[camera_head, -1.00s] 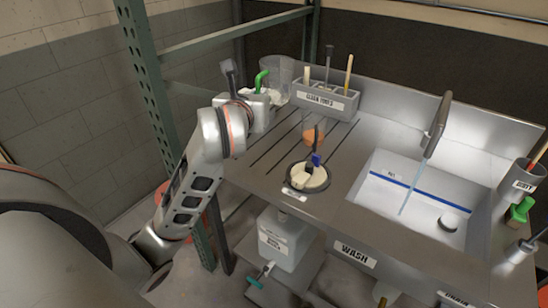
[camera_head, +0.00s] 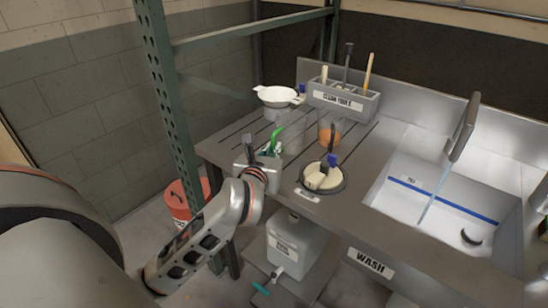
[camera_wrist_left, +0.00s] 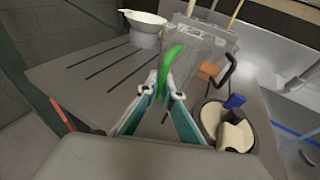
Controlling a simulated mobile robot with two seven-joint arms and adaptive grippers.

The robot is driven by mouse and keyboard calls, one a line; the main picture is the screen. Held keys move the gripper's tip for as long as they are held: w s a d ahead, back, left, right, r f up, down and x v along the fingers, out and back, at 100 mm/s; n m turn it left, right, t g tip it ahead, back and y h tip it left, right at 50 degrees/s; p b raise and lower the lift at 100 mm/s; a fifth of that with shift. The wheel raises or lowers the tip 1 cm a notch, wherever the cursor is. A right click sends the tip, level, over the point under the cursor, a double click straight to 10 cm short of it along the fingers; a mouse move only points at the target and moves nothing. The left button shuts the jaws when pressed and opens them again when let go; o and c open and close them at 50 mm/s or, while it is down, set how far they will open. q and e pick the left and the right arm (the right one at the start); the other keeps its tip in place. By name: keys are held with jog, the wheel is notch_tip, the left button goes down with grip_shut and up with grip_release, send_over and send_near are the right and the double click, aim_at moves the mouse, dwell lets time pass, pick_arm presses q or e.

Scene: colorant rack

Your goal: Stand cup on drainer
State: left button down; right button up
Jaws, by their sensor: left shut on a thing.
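A clear cup (camera_head: 293,135) with a green handle (camera_head: 275,139) is over the grooved drainer (camera_head: 236,135), left of the orange cup. My left gripper (camera_head: 271,152) is shut on the green handle. In the left wrist view, the handle (camera_wrist_left: 170,66) is between the fingertips and the clear cup (camera_wrist_left: 192,52) is beyond it. The cup looks roughly upright in the head view. I cannot tell whether its base touches the drainer. My right gripper is not in view.
A white strainer or funnel (camera_head: 278,96) stands behind. A clear cup with orange contents (camera_head: 330,134) and a round dish with a brush (camera_head: 321,178) are to the right. The tool holder (camera_head: 343,104) is at the back, the sink (camera_head: 440,205) at the right. A green post (camera_head: 163,90) rises at the left.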

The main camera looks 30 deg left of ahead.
pick_arm(q)
notch_tip(320, 180, down, 2)
jog(key=shift+f, duration=0.1)
jog(key=shift+f+b, duration=0.2)
jog(key=shift+b, duration=0.1)
jog(key=c, duration=2.2)
grip_release()
jog(key=shift+r, duration=0.1)
